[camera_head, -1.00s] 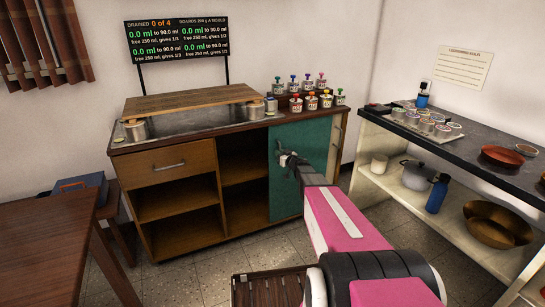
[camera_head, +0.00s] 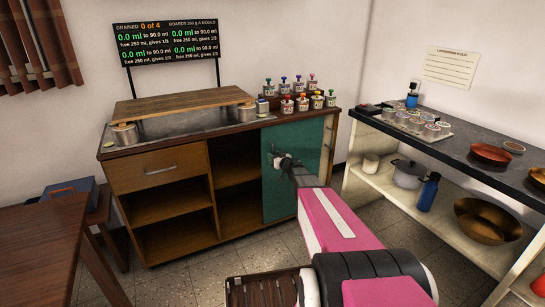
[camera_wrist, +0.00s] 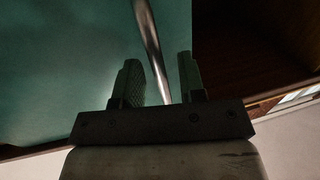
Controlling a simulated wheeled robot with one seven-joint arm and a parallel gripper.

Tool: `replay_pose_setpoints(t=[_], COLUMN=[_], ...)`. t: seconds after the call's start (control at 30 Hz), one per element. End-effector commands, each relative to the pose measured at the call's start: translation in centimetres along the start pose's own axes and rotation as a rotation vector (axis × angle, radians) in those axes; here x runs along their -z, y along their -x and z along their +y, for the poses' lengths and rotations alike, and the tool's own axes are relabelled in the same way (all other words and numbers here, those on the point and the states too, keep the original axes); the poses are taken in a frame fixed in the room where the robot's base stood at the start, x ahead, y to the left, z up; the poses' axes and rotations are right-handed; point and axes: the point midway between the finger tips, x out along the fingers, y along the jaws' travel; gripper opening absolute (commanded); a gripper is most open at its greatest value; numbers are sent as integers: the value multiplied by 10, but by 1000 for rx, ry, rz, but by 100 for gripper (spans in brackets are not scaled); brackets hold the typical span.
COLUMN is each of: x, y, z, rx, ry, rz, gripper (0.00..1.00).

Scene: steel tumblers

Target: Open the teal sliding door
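The teal sliding door (camera_head: 299,145) covers the right part of the wooden cabinet, with open shelves to its left. Its metal bar handle (camera_wrist: 150,40) runs lengthwise between my fingers in the wrist view. My gripper (camera_head: 275,160) is at the left part of the door. In the wrist view my gripper (camera_wrist: 163,85) is open, one finger on each side of the bar, with gaps showing. The teal panel fills the left of the wrist view, and a dark brown cabinet part shows at right. My arm hides the lower middle of the door in the head view.
The cabinet's open shelves (camera_head: 236,170) are left of the door. Several small containers with coloured knobs (camera_head: 300,104) stand on its top. A dark counter (camera_head: 465,155) with bowls stands at right. A brown table (camera_head: 50,235) is at left.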

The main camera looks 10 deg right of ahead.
Motion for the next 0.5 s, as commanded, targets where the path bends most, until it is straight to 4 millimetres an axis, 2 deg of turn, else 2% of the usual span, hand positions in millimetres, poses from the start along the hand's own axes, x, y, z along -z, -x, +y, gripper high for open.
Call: replay_pose_setpoints(t=[0.5], x=[1], y=[89], z=[-1], rx=[-2], ry=[0], rz=[-1], gripper=[37])
